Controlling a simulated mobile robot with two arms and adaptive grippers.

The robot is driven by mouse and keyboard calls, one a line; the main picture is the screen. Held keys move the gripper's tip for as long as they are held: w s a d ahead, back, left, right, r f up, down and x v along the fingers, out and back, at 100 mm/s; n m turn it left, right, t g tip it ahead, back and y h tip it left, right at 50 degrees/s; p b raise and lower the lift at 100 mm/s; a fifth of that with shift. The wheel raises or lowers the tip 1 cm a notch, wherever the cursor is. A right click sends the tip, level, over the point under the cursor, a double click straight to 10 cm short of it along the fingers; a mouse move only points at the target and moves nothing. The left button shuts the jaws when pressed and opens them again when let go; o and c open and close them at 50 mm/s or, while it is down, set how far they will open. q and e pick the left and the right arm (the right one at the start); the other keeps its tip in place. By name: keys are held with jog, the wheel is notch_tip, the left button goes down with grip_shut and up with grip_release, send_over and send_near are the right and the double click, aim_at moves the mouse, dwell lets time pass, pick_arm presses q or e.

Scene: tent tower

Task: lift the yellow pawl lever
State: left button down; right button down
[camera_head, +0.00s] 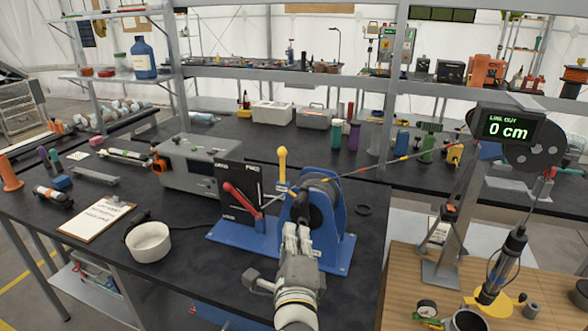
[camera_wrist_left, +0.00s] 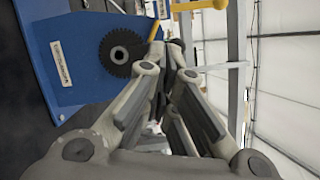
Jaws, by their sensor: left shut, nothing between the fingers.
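The yellow pawl lever (camera_head: 282,164) stands upright with a round knob on top, at the left of the blue winch (camera_head: 330,225) on the dark bench. In the left wrist view a yellow bar with a rounded end (camera_wrist_left: 200,5) shows at the top edge, and appears to be this lever. A dark toothed wheel (camera_wrist_left: 122,52) sits on the blue plate there. My left gripper (camera_head: 291,232) is shut and empty in front of the winch, below the lever and apart from it. It also shows in the left wrist view (camera_wrist_left: 168,62). My right gripper is out of view.
A red lever (camera_head: 240,198) on a black panel stands left of the winch. A white bowl (camera_head: 149,241) and a clipboard (camera_head: 97,220) lie further left. A line runs right from the winch to a stand with a "0 cm" display (camera_head: 508,128).

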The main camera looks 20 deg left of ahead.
aim_at(305, 197)
pick_arm(q)
jog(key=r, duration=0.1)
jog(key=d+r+m+t, duration=0.1)
jog(key=r, duration=0.1)
jog(key=r+m, duration=0.1)
jog(key=shift+w+d+r+t+y, duration=0.2)
jog(key=shift+d+r+t+y, duration=0.1)
jog(key=shift+d+r, duration=0.1)
jog(key=p+x, duration=0.3)
jog(key=x, duration=0.6)
jog(key=shift+w+a+r, duration=0.1)
jog(key=shift+w+r, duration=0.05)
jog(key=shift+w, duration=0.2)
jog(key=a, duration=0.1)
jog(key=w+a+r+p, duration=0.1)
jog(key=w+a+p, duration=0.1)
jog(key=shift+a+r, duration=0.1)
jog(key=shift+r, duration=0.2)
